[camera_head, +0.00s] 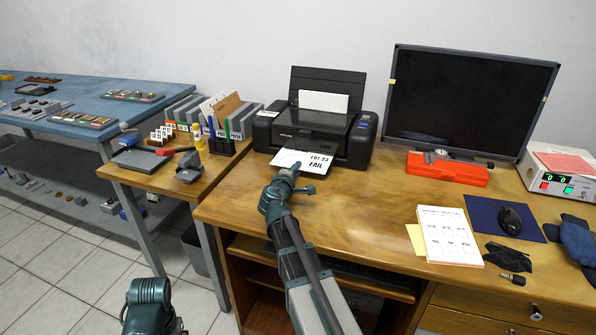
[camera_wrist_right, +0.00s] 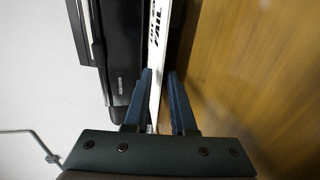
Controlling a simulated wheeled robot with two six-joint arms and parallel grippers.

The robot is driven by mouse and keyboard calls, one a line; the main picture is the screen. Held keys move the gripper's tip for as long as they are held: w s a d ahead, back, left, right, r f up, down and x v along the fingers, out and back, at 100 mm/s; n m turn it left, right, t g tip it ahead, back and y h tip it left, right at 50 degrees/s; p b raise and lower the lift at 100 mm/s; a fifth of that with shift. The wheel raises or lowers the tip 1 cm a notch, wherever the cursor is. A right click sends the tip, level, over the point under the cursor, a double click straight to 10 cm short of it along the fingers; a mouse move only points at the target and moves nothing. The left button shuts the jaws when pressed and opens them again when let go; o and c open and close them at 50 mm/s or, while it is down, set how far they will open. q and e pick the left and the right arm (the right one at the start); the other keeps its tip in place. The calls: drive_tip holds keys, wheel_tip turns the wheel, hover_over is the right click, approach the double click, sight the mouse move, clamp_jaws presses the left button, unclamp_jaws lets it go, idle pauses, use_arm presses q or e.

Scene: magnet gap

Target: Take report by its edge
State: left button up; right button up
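The report (camera_head: 303,160) is a white sheet marked "LOT 23 FAIL". It sticks out of the front of the black printer (camera_head: 335,130) above the wooden desk. My right gripper (camera_head: 287,170) is at the sheet's front edge. In the right wrist view the report (camera_wrist_right: 156,60) runs in between the two fingers of my right gripper (camera_wrist_right: 161,85). The fingers are apart, one on each side of the sheet, with a gap showing on the right finger's side.
A monitor (camera_head: 470,100), an orange device (camera_head: 447,168) and a calendar sheet (camera_head: 448,236) are on the right of the desk. A side table (camera_head: 150,180) with folders and small tools stands left. The desk between the printer and the calendar is clear.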

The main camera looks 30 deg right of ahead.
drive_tip(key=shift+x, duration=0.9)
clamp_jaws()
wheel_tip(320, 180, up, 3)
drive_tip(key=p, duration=0.2)
drive_tip(key=shift+f+p, duration=0.15)
drive_tip(key=shift+p, duration=0.15)
drive_tip(key=shift+f, duration=0.15)
drive_tip(key=r+p+v, duration=0.2)
drive_tip(key=p+v, duration=0.2)
drive_tip(key=v, duration=1)
drive_tip(key=shift+r+p, duration=0.2)
drive_tip(key=shift+p, duration=0.15)
